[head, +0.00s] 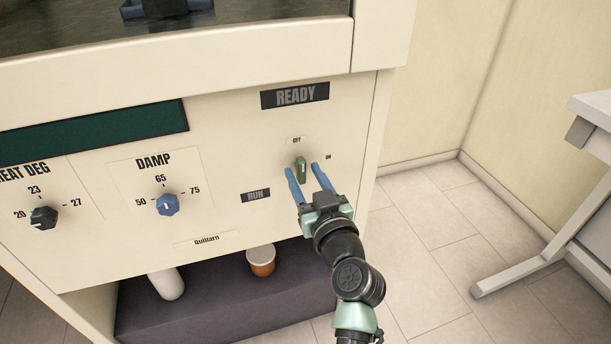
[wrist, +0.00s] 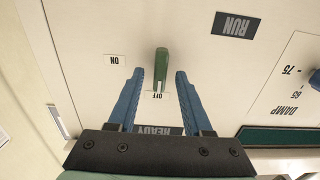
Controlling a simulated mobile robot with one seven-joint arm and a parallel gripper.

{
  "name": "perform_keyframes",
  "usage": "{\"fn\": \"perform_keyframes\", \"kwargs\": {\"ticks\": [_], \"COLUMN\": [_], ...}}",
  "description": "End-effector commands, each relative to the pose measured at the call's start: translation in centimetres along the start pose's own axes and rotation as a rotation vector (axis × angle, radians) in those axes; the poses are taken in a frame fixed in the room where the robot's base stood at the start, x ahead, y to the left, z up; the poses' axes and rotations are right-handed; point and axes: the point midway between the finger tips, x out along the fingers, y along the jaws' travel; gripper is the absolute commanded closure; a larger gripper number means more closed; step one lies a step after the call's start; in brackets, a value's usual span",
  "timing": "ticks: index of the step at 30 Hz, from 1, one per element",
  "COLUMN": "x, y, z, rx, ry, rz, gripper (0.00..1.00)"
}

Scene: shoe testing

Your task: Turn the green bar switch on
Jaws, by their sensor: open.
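The green bar switch (head: 301,171) is on the cream front panel, at its right side. Its bar stands about vertical in the head view, under the OFF label (head: 297,140); the ON label (head: 328,157) is up to the right. In the wrist view, which is upside down, the green bar (wrist: 161,64) is in line with the OFF label (wrist: 158,96), and the ON label (wrist: 115,59) is to the left. My gripper (head: 303,168) is open, its blue fingers on either side of the bar. In the wrist view a gap shows between each finger (wrist: 160,74) and the bar.
A READY sign (head: 295,96) is above the switch and a RUN sign (head: 255,196) is at lower left. The blue DAMP knob (head: 167,204) and a black knob (head: 44,217) are farther left. A cup (head: 261,261) and white cylinder (head: 166,284) stand on the dark shelf below.

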Motion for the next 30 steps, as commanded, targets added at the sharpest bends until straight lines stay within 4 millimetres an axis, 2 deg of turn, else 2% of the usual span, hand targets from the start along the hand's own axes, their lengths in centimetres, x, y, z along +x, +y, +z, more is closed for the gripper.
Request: {"fn": "perform_keyframes", "kwargs": {"ticks": [1,6,9,22,30], "x": [-0.01,-0.03,-0.03,-0.04,-0.04], "y": [-0.01,-0.01,-0.01,0.01,0.06], "z": [0.0,0.0,0.0,0.02,0.06], "rx": [0.0,0.0,0.0,0.024,0.161], "ry": [0.0,0.0,0.0,0.0,-0.001], "rz": [0.0,0.0,0.0,0.0,-0.001], "gripper": [0.55,0.86,1.0,1.0,1.0]}}
